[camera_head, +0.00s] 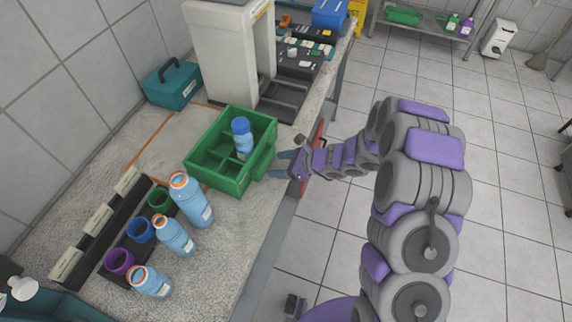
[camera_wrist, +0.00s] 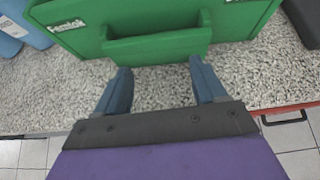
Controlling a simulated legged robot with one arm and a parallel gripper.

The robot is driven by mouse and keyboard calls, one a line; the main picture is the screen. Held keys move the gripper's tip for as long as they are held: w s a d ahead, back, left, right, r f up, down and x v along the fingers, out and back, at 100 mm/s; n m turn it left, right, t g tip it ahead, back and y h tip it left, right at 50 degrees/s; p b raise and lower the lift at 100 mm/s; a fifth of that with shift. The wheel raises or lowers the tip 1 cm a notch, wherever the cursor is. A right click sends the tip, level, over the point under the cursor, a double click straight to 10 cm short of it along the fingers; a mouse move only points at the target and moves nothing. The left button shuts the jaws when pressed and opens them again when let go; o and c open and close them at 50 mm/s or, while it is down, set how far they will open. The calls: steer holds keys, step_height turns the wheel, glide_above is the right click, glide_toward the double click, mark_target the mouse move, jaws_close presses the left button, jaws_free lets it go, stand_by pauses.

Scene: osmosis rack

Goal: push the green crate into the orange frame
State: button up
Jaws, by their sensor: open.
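The green crate (camera_head: 222,176) stands upright on the countertop, with one blue-capped bottle (camera_head: 242,138) in a compartment. The orange frame (camera_head: 150,142) shows as thin orange lines on the counter behind and left of the crate, partly hidden by it. My gripper (camera_head: 283,165) is at the counter's front edge, beside the crate's right side. In the wrist view my gripper (camera_wrist: 160,88) has its two blue fingers spread apart and empty, just short of the crate's handle (camera_wrist: 158,46). Whether a fingertip touches the crate cannot be told.
Several blue bottles (camera_head: 190,200) stand left of the crate near a rack with coloured cups (camera_head: 140,229). A teal toolbox (camera_head: 171,84) and a grey-white machine (camera_head: 222,50) stand behind. The counter between toolbox and rack is clear.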

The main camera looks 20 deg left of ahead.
mark_target(259, 157)
steer(key=shift+a, duration=0.3)
steer(key=shift+a, duration=0.1)
steer(key=shift+w+a, duration=0.15)
steer(key=shift+a, duration=1.55)
steer(key=shift+w+a, duration=0.15)
steer(key=shift+a, duration=1.65)
steer(key=shift+w+a+p, duration=0.15)
steer(key=shift+a, duration=1.3)
steer(key=shift+w+a+p, duration=0.1)
steer(key=shift+a+p, duration=0.05)
steer(key=shift+a, duration=1.3)
steer(key=shift+w+a+p, duration=0.15)
steer(key=shift+a+p, duration=0.05)
steer(key=shift+a, duration=1.3)
steer(key=shift+w+a+p, duration=0.1)
steer(key=shift+a+p, duration=0.05)
steer(key=shift+a, duration=1.5)
